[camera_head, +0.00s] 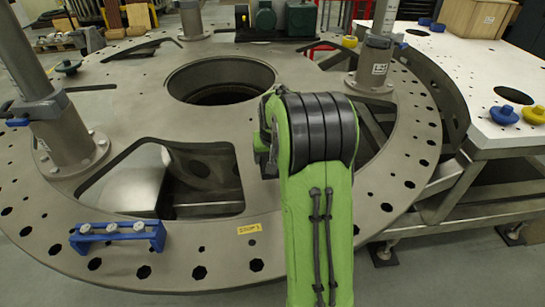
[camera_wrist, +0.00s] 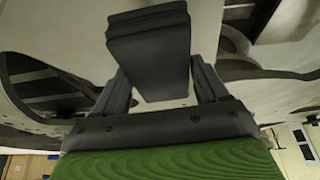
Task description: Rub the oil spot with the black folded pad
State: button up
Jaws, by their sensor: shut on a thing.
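In the wrist view my gripper (camera_wrist: 160,75) is shut on the black folded pad (camera_wrist: 149,42), a thick dark block with layered folds. The pad sticks out beyond the fingertips, over a pale grey surface. In the head view my green and black arm stands in front of the turret plate (camera_head: 205,258), right of its middle. The gripper and pad are hidden behind the arm there. I cannot make out the oil spot in either view; the arm or the pad may cover it.
The plate has a round central opening (camera_head: 220,85), large cutouts and many rim holes. Upright posts (camera_head: 62,125) stand on it. A blue clamp-like piece (camera_head: 118,233) lies front left, near a yellow label (camera_head: 248,229). A table with blue and yellow knobs (camera_head: 504,115) stands right.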

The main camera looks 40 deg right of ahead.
jog(key=shift+r+p, duration=0.85)
jog(key=shift+r, duration=0.55)
